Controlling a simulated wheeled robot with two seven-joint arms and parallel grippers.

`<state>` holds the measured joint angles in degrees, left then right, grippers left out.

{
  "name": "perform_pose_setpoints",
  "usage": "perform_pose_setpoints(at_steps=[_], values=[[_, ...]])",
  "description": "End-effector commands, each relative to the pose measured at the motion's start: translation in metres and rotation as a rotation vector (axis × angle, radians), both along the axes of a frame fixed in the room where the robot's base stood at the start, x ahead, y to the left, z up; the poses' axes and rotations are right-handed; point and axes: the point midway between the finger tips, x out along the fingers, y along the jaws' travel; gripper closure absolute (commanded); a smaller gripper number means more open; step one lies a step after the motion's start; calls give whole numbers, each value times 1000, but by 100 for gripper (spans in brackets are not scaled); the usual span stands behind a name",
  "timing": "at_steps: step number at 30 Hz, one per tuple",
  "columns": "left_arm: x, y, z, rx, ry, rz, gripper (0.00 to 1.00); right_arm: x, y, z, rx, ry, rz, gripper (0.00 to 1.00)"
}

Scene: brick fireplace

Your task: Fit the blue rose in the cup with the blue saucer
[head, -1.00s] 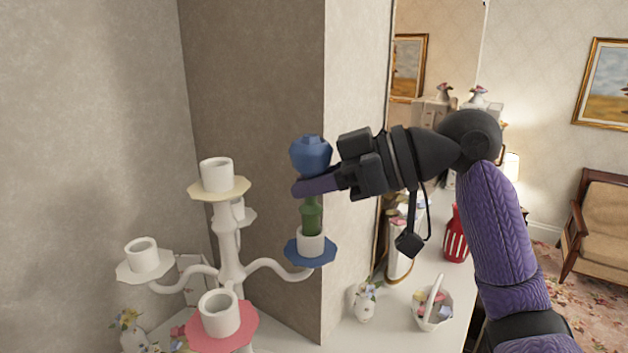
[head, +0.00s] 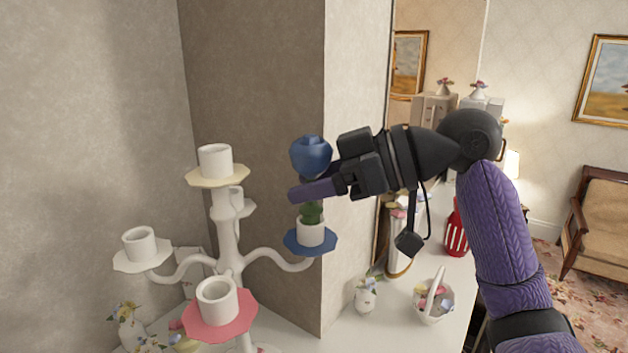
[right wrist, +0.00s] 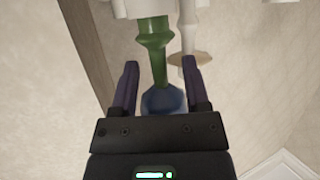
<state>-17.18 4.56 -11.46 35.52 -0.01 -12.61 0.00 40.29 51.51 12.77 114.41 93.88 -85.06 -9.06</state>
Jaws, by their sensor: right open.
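The blue rose (head: 311,155) stands upright with its green stem (head: 312,213) in the white cup (head: 310,232). This cup sits on the blue saucer (head: 292,242), on the right arm of a white candelabra-like stand (head: 229,250). My right gripper (head: 316,190) is around the stem, just below the bloom. In the right wrist view its fingers (right wrist: 160,80) are open, with a gap on each side of the green stem (right wrist: 154,45). The stem's lower end is hidden in the cup. My left gripper is not in view.
Other cups stand over yellow (head: 232,177), white (head: 155,260) and pink (head: 240,315) saucers. A wall corner is close behind the blue saucer.

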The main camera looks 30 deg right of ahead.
Motion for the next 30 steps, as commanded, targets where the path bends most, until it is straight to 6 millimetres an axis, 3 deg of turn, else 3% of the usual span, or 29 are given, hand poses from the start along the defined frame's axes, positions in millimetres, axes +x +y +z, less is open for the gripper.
perform_pose_setpoints(at_steps=[4, 15, 30], values=[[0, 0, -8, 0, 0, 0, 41, -9, -11, 3, 0, -1, -4, 41], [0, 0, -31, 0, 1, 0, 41, -61, -64, 32, -1, -1, -3, 41], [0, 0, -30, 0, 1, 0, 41, -65, -67, 35, 0, 0, 0, 41]])
